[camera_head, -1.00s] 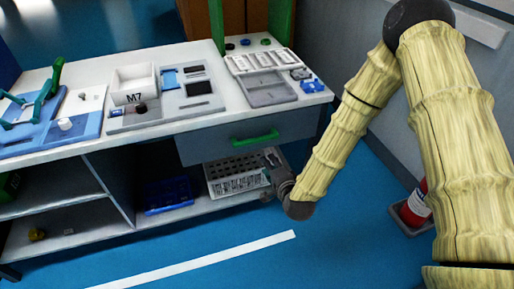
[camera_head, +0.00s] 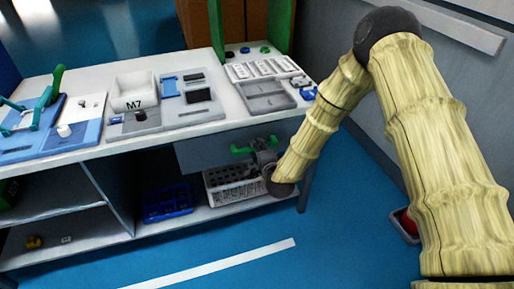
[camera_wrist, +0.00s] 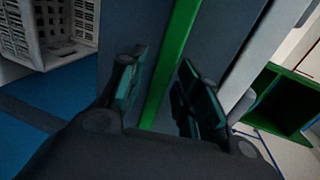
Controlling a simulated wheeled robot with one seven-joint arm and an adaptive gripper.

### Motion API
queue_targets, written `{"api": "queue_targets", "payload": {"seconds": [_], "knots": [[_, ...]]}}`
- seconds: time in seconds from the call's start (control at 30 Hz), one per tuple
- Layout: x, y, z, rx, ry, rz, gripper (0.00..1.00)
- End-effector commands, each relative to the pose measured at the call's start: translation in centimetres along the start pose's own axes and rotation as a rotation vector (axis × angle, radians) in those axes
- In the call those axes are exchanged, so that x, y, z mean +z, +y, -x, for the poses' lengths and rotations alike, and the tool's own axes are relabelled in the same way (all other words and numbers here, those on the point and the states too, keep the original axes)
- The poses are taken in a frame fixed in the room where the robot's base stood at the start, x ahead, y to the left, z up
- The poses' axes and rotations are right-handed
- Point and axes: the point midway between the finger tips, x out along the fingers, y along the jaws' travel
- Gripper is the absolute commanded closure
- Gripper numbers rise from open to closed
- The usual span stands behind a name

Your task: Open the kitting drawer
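The kitting drawer (camera_head: 207,153) is a grey front under the right part of the workbench, and it looks shut. Its green handle (camera_head: 242,150) runs across the front; in the wrist view the handle (camera_wrist: 171,65) appears as a green bar running between my two fingers. My gripper (camera_head: 262,146) is at the right part of the handle. In the wrist view my gripper (camera_wrist: 157,95) is open, with one finger on each side of the bar and gaps visible. The gripper partly hides the handle's right end in the head view.
A white crate (camera_head: 232,196) stands on the shelf below the drawer, close under my gripper; it shows in the wrist view too (camera_wrist: 40,30). A blue bin (camera_head: 167,203) is left of it. The bench top (camera_head: 88,150) holds kits and trays. Blue floor in front is clear.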

Motion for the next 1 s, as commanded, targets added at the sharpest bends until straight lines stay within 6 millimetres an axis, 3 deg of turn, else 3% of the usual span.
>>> {"api": "queue_targets", "payload": {"seconds": [0.4, 0.6, 1.0], "knots": [[-0.03, 0.01, -0.72, 0.001, 0.001, -0.001, 0.66], [-0.02, 0.00, -0.71, 0.001, 0.001, -0.001, 1.00], [0.91, 0.15, -0.31, 0.002, -0.011, 0.001, 1.00]]}}
